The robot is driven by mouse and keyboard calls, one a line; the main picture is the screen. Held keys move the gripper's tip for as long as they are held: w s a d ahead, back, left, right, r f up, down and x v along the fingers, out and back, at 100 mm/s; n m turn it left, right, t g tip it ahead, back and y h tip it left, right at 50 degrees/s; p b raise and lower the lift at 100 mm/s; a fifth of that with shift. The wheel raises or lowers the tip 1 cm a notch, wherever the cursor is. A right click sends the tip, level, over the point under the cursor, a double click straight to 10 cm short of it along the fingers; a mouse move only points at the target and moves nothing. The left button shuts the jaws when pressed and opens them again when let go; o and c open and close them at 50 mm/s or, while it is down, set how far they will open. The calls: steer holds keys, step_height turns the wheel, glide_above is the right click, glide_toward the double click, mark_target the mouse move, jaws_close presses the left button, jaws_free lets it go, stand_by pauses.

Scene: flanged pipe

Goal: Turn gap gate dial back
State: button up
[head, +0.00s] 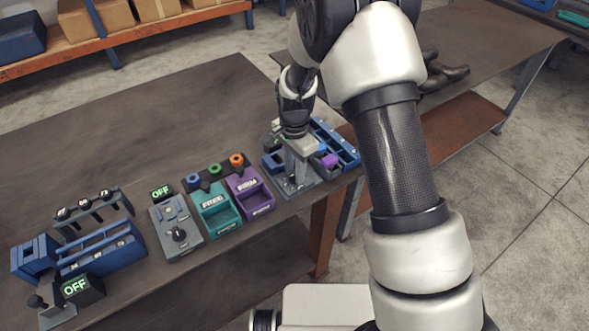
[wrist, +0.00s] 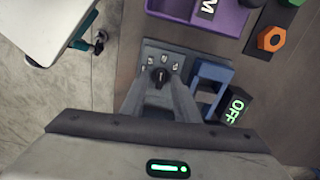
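In the wrist view, a small black dial (wrist: 160,75) sits on a grey plate (wrist: 151,49) with small pale labels around it. My gripper (wrist: 159,83) is over this plate, its two grey fingers apart, one on each side of the dial. I cannot tell whether either finger touches it. In the head view, my gripper (head: 297,178) points down at the right-hand station on the bench, and its fingers hide the dial there.
A blue frame (wrist: 210,85) and an OFF display (wrist: 233,105) stand right beside the plate. Purple (head: 250,193) and teal (head: 215,212) bins and a grey box with a black knob (head: 179,234) stand to the left. Blue trays (head: 335,143) lie behind my gripper.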

jaws_close()
steer(key=shift+n, duration=0.4)
steer(key=n+b, duration=0.2)
steer(key=n, duration=0.1)
steer(key=shift+f+n, duration=0.1)
steer(key=shift+n, duration=0.3)
steer(key=n+b, duration=0.1)
steer(key=n, duration=0.4)
stand_by(0.5)
jaws_free()
